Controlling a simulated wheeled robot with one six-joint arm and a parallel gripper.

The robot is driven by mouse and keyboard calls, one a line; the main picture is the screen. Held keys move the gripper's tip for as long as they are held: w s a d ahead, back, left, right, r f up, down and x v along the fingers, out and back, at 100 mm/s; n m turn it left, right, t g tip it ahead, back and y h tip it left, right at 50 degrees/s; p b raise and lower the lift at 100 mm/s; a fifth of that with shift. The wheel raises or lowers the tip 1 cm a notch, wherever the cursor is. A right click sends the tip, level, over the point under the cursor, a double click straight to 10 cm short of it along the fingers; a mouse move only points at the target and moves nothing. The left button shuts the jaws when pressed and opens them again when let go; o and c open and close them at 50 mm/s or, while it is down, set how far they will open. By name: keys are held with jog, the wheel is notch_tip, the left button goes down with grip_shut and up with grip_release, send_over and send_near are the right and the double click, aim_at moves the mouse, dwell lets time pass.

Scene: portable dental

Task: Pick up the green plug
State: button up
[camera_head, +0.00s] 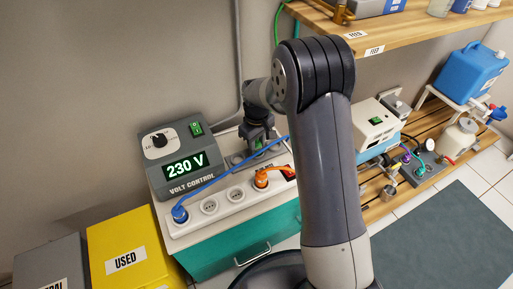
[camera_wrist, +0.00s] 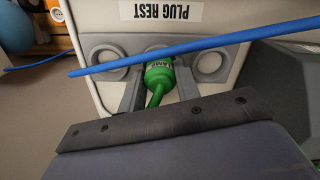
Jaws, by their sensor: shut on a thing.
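The green plug (camera_wrist: 158,80) sits in the middle place of the grey plug rest (camera_wrist: 232,48) in the wrist view, with a dark word on its body and its green cable running toward my wrist. My gripper (camera_wrist: 159,70) has one finger on each side of the plug and is shut on it. A blue cable (camera_wrist: 220,39) crosses just over the plug's far end.
A white power strip (camera_head: 222,201) holds a blue plug (camera_head: 180,214) and an orange plug (camera_head: 262,179), with free sockets between. The volt control box (camera_head: 180,150) reads 230 V, left of my gripper. A yellow USED bin (camera_head: 130,250) and a wooden shelf (camera_head: 385,32) are nearby.

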aim_at(257, 142)
jog(key=shift+c, duration=0.7)
jog(key=shift+r, duration=0.15)
notch_tip(257, 142, up, 10)
jog(key=p, duration=0.3)
